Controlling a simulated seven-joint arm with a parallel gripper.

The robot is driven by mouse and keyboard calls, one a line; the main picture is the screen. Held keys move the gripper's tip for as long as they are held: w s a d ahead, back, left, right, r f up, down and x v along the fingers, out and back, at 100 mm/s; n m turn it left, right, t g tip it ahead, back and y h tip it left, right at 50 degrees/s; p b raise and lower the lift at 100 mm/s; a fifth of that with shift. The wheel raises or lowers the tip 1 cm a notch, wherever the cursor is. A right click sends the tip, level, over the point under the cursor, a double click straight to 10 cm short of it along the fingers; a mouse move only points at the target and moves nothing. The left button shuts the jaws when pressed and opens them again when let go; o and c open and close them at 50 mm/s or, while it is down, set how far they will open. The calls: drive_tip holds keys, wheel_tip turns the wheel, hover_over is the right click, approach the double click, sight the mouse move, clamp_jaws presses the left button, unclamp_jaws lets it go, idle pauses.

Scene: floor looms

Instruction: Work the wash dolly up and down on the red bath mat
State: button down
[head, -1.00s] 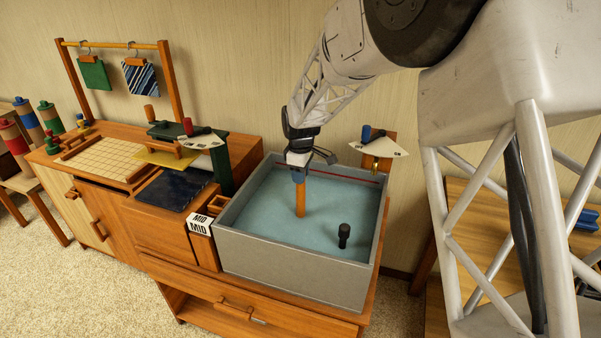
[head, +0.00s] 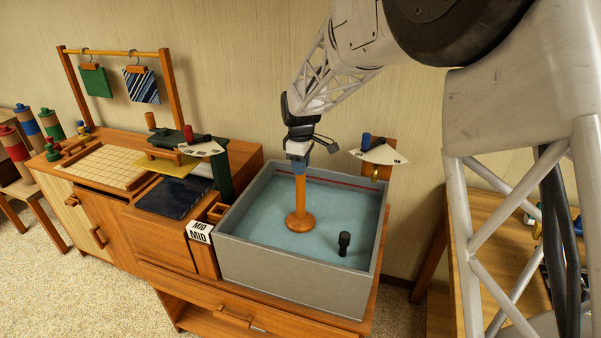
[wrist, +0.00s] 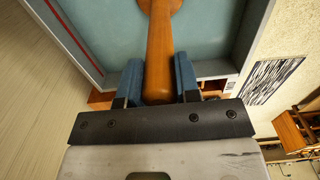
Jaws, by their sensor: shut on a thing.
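My gripper (head: 299,165) is shut on the upper end of the wash dolly (head: 299,195), an orange wooden handle with a round disc foot. The dolly stands upright over the left-middle of the grey wash tub (head: 292,270), its whole foot visible at or just above the blue-green water; I cannot tell if it touches. In the wrist view the blue fingers sit on both sides of the dolly's handle (wrist: 160,55). No red bath mat shows; only a thin red line (head: 335,184) runs along the tub's inner back wall.
A black knobbed peg (head: 344,242) stands in the water at the front right. A dial plate with a blue knob (head: 379,152) is behind the tub's right back corner. A "MID" block (head: 200,231) sits beside the tub's left wall. A dark blue pad (head: 173,196) lies further left.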

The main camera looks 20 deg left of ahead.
drive_tip(key=shift+r, duration=1.8)
